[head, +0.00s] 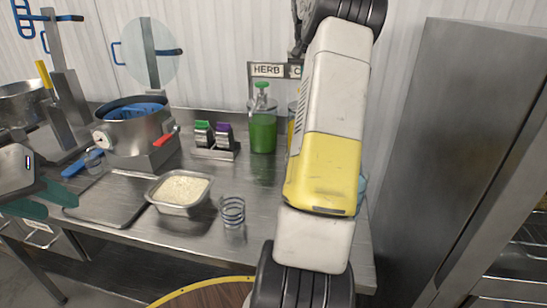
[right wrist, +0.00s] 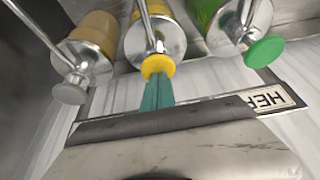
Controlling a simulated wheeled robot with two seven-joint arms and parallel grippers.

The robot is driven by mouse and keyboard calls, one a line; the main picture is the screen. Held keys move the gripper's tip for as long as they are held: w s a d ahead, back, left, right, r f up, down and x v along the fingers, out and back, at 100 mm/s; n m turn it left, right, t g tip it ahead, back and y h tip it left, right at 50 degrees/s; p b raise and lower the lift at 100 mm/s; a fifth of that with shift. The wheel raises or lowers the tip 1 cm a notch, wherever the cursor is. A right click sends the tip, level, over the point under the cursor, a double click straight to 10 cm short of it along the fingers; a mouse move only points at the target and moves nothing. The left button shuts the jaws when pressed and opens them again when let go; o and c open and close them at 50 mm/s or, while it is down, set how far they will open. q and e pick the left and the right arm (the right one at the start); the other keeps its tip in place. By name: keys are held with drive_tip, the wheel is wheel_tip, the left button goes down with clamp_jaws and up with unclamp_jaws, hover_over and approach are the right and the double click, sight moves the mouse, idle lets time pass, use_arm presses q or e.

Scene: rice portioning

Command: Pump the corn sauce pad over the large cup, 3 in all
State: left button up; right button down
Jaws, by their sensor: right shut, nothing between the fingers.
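A yellow pump head (right wrist: 158,66) tops the middle sauce container in the right wrist view, which I take as the corn sauce. My right gripper (right wrist: 157,92) is shut and empty, its teal fingers at the yellow pump head; whether they touch it is unclear. In the head view my right arm hides this gripper and most of the yellow container (head: 292,118). A pale teal rim (head: 362,188), perhaps a cup, peeks out beside my arm; its size and contents are hidden. My left gripper (head: 60,204) is open and empty at the left edge.
A green-sauce pump bottle (head: 263,130) stands left of the yellow container, under the HERB sign (head: 267,70). A steel cabinet (head: 455,130) stands right.

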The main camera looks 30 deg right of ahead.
drive_tip(key=shift+f, duration=0.65)
drive_tip(key=shift+r, duration=1.8)
drive_tip(key=shift+r, duration=0.15)
drive_tip(key=shift+r, duration=2.9)
